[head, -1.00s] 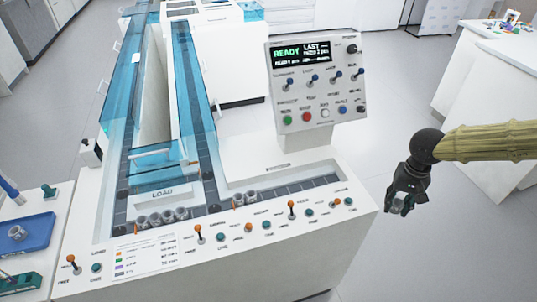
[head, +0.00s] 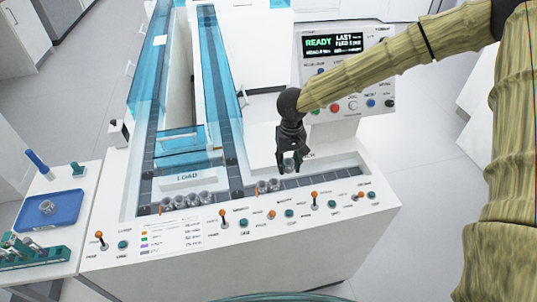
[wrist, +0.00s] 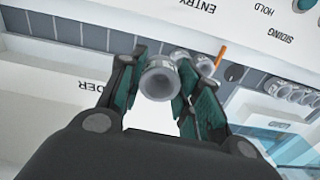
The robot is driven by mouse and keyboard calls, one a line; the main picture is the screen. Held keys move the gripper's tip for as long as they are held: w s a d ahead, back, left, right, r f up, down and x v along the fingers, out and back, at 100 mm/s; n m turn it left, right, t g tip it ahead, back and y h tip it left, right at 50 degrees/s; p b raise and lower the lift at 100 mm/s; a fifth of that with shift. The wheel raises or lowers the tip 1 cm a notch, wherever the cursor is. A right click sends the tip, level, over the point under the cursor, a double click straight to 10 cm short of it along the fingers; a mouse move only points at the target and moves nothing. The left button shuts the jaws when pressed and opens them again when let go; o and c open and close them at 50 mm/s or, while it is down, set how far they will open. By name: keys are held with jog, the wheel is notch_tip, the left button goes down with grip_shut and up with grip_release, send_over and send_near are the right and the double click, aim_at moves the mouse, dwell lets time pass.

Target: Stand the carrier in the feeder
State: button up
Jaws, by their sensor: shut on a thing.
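My gripper (head: 289,166) is shut on a grey, ring-topped cylindrical carrier (head: 289,161). In the wrist view the carrier (wrist: 159,80) sits between the two dark, green-padded fingers, its round open end facing the camera. It is held above the near part of the machine, by the dark-tiled lane (head: 325,175) right of the load bay. In the wrist view, lettering ending in "DER" lies on the white panel beside the lane (wrist: 85,35). Whether the carrier touches anything below is not clear.
Two similar carriers (head: 267,186) stand in the lane just left of my gripper. Several more (head: 190,201) stand by the LOAD sign. Orange-tipped levers (head: 314,199) line the front panel. The control box (head: 347,75) stands behind my arm. A blue tray (head: 48,209) is at left.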

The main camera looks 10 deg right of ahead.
jog(key=shift+a+r+p, duration=0.25)
jog(key=shift+r+p, duration=0.25)
jog(key=shift+p, duration=0.2)
jog(key=p, duration=0.3)
jog(key=shift+w+d+r, duration=0.1)
jog(key=shift+w+r, duration=0.05)
jog(key=shift+w+d+r+p, duration=0.2)
jog(key=shift+d+p, duration=0.1)
jog(key=shift+p, duration=0.6)
jog(key=shift+w+d+p, duration=0.2)
jog(key=shift+d+p, duration=0.1)
jog(key=shift+p, duration=0.1)
jog(key=b, duration=0.9)
send_over(289, 186)
jog(key=f, duration=0.7)
jog(key=shift+w+f, duration=0.2)
jog(key=shift+f, duration=0.25)
jog(key=shift+f+p, duration=0.45)
jog(key=shift+f, duration=0.9)
jog(key=shift+s+p, duration=0.1)
jog(key=shift+p, duration=0.5)
jog(key=shift+s+f+p, duration=0.15)
jog(key=shift+f+p, duration=0.55)
jog(key=shift+p, duration=0.2)
